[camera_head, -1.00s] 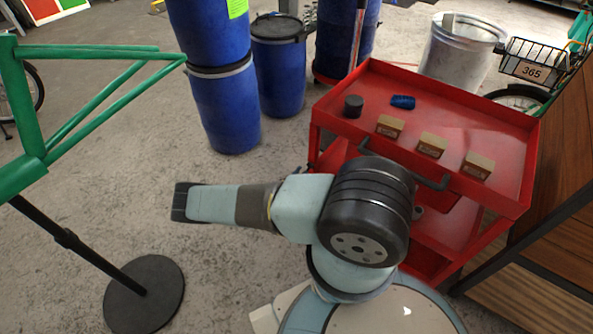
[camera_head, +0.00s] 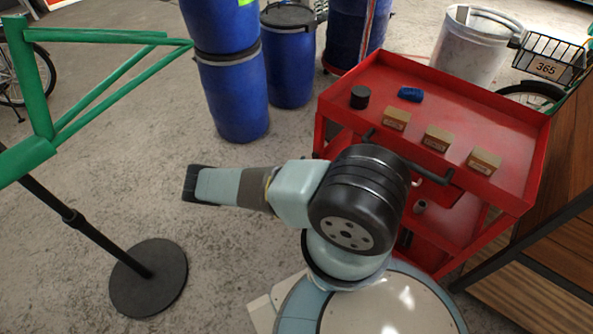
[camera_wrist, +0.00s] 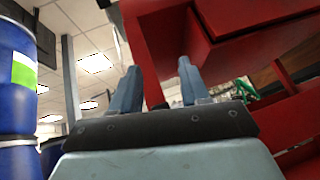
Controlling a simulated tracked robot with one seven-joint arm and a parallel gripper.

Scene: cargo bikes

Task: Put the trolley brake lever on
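The red trolley (camera_head: 470,120) stands right of centre in the head view, with a dark handle bar (camera_head: 425,170) on its near side. No brake lever can be made out in either view. In the wrist view red trolley panels (camera_wrist: 250,22) fill the top and right, close beyond my gripper (camera_wrist: 157,75). Its two blue-grey fingers stand apart and nothing shows held between them. A red upright (camera_wrist: 160,45) of the trolley appears behind the gap; I cannot tell if they touch.
On the trolley top are a black cylinder (camera_head: 360,97), a blue item (camera_head: 410,94) and three small boxes (camera_head: 437,138). Blue barrels (camera_head: 232,95) stand behind. A green bike frame on a stand (camera_head: 148,278) is left. A wooden structure (camera_head: 565,230) is right. Floor between is clear.

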